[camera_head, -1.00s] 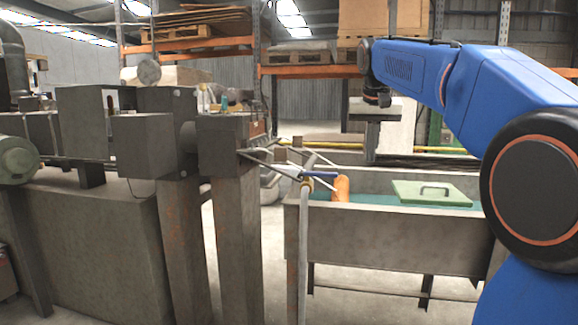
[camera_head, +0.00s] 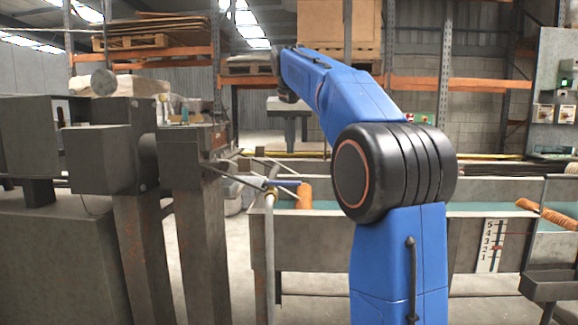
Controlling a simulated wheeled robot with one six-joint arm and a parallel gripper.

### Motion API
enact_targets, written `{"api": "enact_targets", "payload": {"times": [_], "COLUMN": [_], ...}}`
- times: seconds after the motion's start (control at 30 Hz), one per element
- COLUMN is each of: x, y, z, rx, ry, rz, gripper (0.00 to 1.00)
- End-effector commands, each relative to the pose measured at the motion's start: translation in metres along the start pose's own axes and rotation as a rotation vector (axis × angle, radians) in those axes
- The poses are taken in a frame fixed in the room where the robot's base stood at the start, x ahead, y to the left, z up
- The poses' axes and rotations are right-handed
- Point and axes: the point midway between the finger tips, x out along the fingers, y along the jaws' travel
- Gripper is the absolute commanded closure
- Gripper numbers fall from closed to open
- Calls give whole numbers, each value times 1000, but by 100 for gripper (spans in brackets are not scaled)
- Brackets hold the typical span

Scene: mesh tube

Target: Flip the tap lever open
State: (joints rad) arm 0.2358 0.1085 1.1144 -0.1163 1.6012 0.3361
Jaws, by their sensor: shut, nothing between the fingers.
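The tap is a brass-coloured fitting (camera_head: 270,189) at the top of a pale upright pipe (camera_head: 270,255), by the near left corner of the trough. My gripper does not show, and nothing of mine is seen touching the lever.
A long grey trough (camera_head: 320,237) with a teal surface runs to the right, partly behind my arm. An orange-brown cylinder (camera_head: 304,196) is beside the lever. Thin rods (camera_head: 232,172) and heavy grey machinery (camera_head: 100,160) crowd the left. A numbered gauge (camera_head: 490,246) is on the trough's right.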

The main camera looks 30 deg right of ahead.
Motion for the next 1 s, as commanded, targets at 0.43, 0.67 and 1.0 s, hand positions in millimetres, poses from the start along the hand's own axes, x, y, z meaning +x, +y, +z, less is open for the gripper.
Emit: {"api": "enact_targets", "payload": {"times": [0.43,0.67,1.0], "x": [67,94,84], "y": [0,0,0], "z": [1,7,36], "rx": [0,0,-1], "ry": [-3,1,0], "rz": [1,-1,0], "gripper": [100,100,100]}}
